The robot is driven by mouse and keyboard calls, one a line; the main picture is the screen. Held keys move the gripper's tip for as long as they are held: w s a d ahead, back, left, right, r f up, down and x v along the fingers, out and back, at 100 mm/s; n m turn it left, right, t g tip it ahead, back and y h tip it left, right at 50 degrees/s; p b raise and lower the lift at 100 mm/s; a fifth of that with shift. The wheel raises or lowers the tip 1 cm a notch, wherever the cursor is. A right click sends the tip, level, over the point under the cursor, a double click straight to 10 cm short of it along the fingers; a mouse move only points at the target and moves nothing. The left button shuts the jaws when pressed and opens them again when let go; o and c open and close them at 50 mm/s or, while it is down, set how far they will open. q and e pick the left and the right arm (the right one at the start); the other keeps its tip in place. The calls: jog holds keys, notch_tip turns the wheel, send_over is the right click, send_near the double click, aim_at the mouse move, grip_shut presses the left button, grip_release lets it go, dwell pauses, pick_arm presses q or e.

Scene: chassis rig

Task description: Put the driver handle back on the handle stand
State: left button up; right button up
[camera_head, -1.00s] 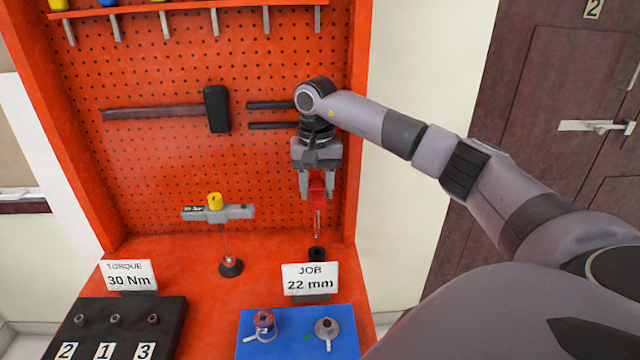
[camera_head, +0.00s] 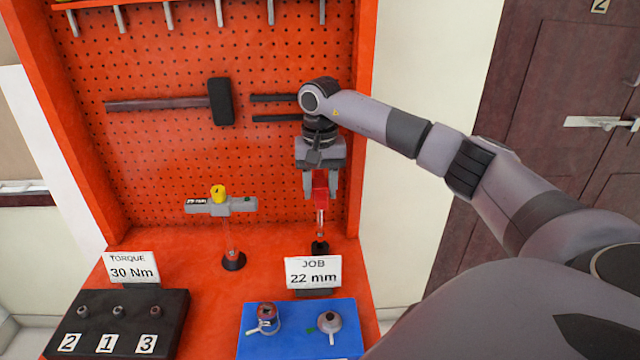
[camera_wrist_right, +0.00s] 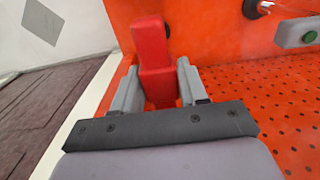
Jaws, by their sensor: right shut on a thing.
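The driver handle (camera_head: 320,195) is red with a thin shaft pointing down, roughly upright. My right gripper (camera_head: 320,188) is shut on its red grip, with a finger on each side. The black handle stand (camera_head: 319,248) is on the orange bench, directly below the driver. The shaft's lower end is at the stand's top; I cannot tell whether it is inside. My left gripper is not in view.
The JOB sign (camera_head: 313,271) stands just in front of the handle stand. A grey tool with a yellow top (camera_head: 220,203) stands to the left. A blue mat (camera_head: 285,346) with two parts and a black socket block (camera_head: 180,318) are nearer. The pegboard (camera_head: 160,165) rises behind.

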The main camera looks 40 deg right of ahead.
jog(key=shift+f+b, duration=0.75)
jog(key=shift+f, duration=0.9)
jog(key=o, duration=1.3)
jog(key=shift+r+b, duration=0.45)
jog(key=shift+r, duration=3.15)
